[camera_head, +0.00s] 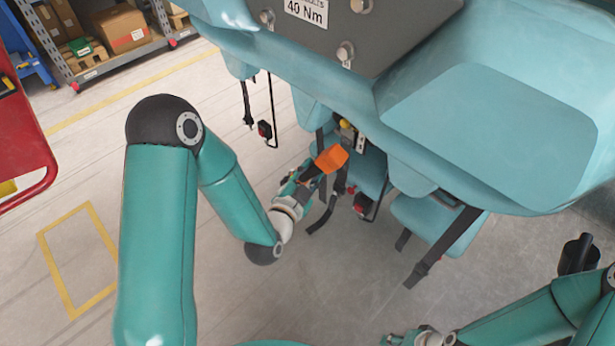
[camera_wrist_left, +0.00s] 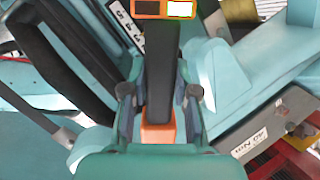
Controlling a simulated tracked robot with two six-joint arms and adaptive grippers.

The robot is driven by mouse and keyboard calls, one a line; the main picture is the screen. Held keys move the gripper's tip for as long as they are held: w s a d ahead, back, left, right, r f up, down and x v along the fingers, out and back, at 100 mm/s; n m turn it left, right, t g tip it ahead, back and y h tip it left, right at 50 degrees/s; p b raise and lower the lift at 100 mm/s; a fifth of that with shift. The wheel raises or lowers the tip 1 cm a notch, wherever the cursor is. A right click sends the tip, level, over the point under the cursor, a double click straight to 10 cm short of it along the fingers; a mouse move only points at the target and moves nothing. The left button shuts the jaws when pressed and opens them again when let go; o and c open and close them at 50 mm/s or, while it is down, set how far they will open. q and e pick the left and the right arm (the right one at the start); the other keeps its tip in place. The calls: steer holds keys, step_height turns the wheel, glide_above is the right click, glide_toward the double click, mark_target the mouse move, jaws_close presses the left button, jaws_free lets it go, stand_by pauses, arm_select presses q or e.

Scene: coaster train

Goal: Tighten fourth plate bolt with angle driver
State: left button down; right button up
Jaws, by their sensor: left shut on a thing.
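The dark plate (camera_head: 335,30) sits on the teal coaster car at the top of the head view, with a "40 Nm" label and silver bolts (camera_head: 345,52) in sight. My left gripper (camera_head: 308,180) is shut on the angle driver (camera_head: 331,159), which has an orange end and a black grip. It hangs below and apart from the plate. In the left wrist view the driver's black grip (camera_wrist_left: 160,70) lies between the fingers, with an orange display end at the top. The plate (camera_wrist_left: 250,135) shows there at lower right. My right gripper (camera_head: 408,338) is cut off at the bottom edge; its fingers are unclear.
The coaster car (camera_head: 480,120) overhangs the upper right, with seats and dark straps (camera_head: 440,250) beneath it. A red cart (camera_head: 22,135) stands at the left edge. A shelf with boxes (camera_head: 120,30) is at the back left. Floor between cart and car is open.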

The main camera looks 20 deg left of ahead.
arm_select(q)
steer(key=a+r+m+h, duration=0.1)
steer(key=a+r+m, duration=0.2)
steer(key=r, duration=1.2)
steer(key=a+r+m+t+h, duration=0.1)
steer(key=a+r+m, duration=0.3)
steer(key=r+m, duration=0.5)
step_height(320, 180, up, 6)
steer(key=shift+f+h+b, duration=0.15)
steer(key=shift+h+b, duration=0.2)
steer(key=shift+h, duration=0.45)
steer(key=shift+d+b, duration=0.1)
steer(key=shift+b, duration=0.25)
steer(key=shift+b+x, duration=0.7)
steer(key=shift+x, duration=0.3)
steer(key=shift+d+b, duration=0.2)
steer(key=shift+b, duration=0.25)
steer(key=shift+b+x, duration=0.45)
steer(key=shift+x, duration=0.35)
stand_by(1.0)
steer(key=shift+d+b, duration=0.15)
steer(key=shift+b, duration=0.15)
stand_by(0.6)
